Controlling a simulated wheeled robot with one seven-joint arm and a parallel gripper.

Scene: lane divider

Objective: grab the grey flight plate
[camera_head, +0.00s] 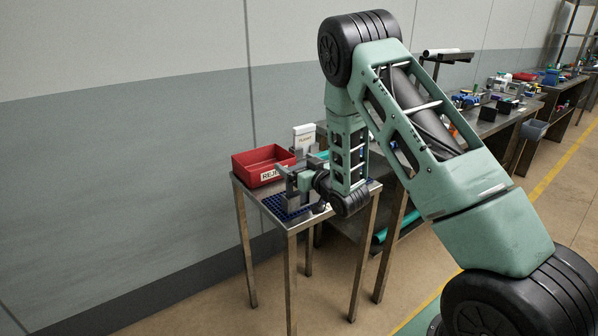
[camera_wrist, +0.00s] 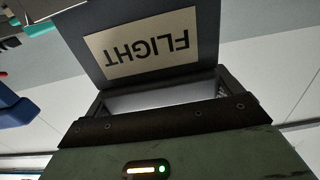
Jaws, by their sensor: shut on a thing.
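The grey flight plate (camera_wrist: 208,72) fills the upper middle of the wrist view, with a cream label reading FLIGHT upside down. My gripper (camera_wrist: 160,100) is shut on it; the plate's lower edge is between the dark jaws. In the head view my gripper (camera_head: 290,180) is low over the small steel table, just right of the red bin. Grey parts show at the jaws there, but I cannot clearly separate the plate from the gripper, nor tell whether the plate touches anything below.
The red bin (camera_head: 245,170), its label partly hidden, stands on the small table (camera_head: 292,228). A blue mat (camera_head: 275,203) lies below my gripper. A white labelled box (camera_head: 304,131) stands behind. A cluttered bench (camera_head: 510,118) runs back right; a wall is behind the table.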

